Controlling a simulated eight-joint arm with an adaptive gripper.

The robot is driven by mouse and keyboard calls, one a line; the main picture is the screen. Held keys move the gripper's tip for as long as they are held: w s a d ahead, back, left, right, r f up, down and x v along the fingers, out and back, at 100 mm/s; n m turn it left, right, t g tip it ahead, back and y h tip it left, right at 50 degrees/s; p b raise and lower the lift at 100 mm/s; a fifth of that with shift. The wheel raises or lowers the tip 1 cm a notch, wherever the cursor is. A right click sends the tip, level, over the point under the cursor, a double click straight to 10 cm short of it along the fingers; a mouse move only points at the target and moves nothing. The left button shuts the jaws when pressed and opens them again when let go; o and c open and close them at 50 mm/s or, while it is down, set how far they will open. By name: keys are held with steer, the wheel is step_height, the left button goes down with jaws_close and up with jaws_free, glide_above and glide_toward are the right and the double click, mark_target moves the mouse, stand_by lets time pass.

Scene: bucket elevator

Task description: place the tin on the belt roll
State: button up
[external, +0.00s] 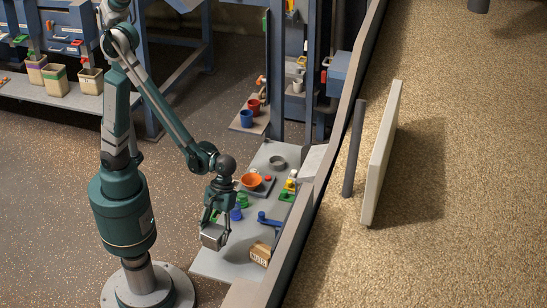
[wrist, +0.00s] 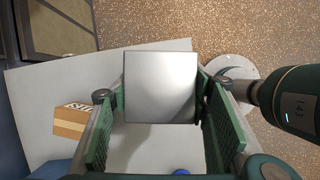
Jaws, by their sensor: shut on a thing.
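The tin (external: 213,238) is a plain silver-grey block held in my gripper (external: 215,222). In the wrist view the tin (wrist: 160,85) shows its square shiny face between the two green fingers, which are shut on it. The gripper points down over the near left edge of the grey bench (external: 221,263). Whether the tin touches the bench cannot be told. A low round grey thing (external: 277,162) lies at the far part of the bench and may be the belt roll. It is well apart from my gripper.
A cardboard box (external: 260,254) and a blue handled thing (external: 268,219) stand right of the gripper. Blue (external: 236,214) and green (external: 243,200) pieces, an orange bowl (external: 251,181) and a yellow-topped bottle (external: 291,178) stand beyond it. A rail (external: 318,186) borders the right.

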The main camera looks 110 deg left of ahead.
mark_target(213, 231)
steer(key=shift+r, duration=0.1)
stand_by(0.3)
step_height(213, 231, up, 20)
steer(key=w+a+r+n+t+p, duration=0.1)
steer(key=w+a+n+p, duration=0.15)
steer(key=w+a, duration=0.65)
steer(key=w+a+r+n+t+p, duration=0.15)
steer(key=w+a+n, duration=0.35)
steer(key=a, duration=0.5)
steer(key=w+a+f+n+t+y+p, duration=0.1)
steer(key=w+a+n, duration=0.25)
steer(key=a, duration=1.05)
steer(key=w+a+n+t+y+p, duration=0.1)
steer(key=w+a+n+y, duration=0.3)
steer(key=a, duration=0.9)
steer(key=s+a+f+n+p, duration=0.1)
steer(key=a+n+p, duration=0.3)
steer(key=a, duration=2.2)
step_height(213, 231, down, 11)
steer(key=n+b, duration=0.1)
steer(key=shift+s+f+t, duration=0.2)
steer(key=shift+s+t, duration=0.05)
steer(key=shift+t, duration=0.1)
